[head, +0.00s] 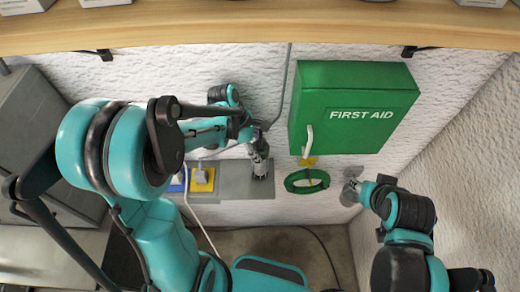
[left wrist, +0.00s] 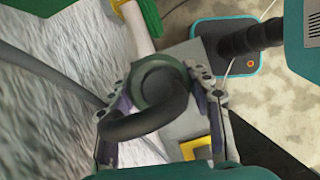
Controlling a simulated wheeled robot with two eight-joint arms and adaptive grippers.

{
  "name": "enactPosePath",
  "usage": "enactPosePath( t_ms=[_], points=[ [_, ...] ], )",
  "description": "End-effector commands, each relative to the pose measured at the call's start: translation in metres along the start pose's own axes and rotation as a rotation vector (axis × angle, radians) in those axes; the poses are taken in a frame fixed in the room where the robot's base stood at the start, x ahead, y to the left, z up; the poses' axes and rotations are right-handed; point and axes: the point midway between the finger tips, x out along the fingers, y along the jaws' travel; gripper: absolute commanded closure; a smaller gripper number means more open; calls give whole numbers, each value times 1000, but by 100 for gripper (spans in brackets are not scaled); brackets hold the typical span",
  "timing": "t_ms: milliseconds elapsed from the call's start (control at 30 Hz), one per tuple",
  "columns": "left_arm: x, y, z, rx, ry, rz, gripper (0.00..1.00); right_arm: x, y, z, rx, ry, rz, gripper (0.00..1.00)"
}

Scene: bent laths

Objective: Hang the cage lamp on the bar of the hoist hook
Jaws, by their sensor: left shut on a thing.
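My left gripper (head: 260,166) points down in front of the wall, left of the green first aid box. In the left wrist view its fingers (left wrist: 160,88) are shut on a dark, rounded, ring-like part with a thick curved stem (left wrist: 148,122), which I take to be the cage lamp (left wrist: 163,82). Its cage is not clearly seen. A thin grey rod or line (head: 284,85) comes down the wall to beside the left wrist; it may belong to the hoist hook, whose bar I cannot make out. My right gripper (head: 353,186) is at the wall on the right; its opening is unclear.
A wooden shelf (head: 250,34) crosses the top. A yellow-framed socket (head: 202,180) and grey panel (head: 233,178) lie behind the left gripper.

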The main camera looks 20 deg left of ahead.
Motion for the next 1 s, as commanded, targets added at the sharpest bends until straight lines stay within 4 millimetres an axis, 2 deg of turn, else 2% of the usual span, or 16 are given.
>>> enactPosePath(
  t_ms=[133,167,200,233,533,667,1000],
  points=[
    [4,0,-1,0,-1,0,100,3,0,2,0,0,0,60],
    [3,0,-1,0,0,0,42,2,0,2,0,0,0,60],
    [2,0,-1,0,0,0,32,2,0,2,0,0,0,60],
    [2,0,-1,0,0,0,29,2,0,2,0,0,0,60],
    [1,0,-1,0,0,0,29,1,0,1,0,0,0,60],
    [-8,0,0,-1,0,1,29,-1,0,-1,0,0,0,60],
    [-80,0,0,-2,0,1,29,-6,0,-4,0,0,0,60]
  ],
)
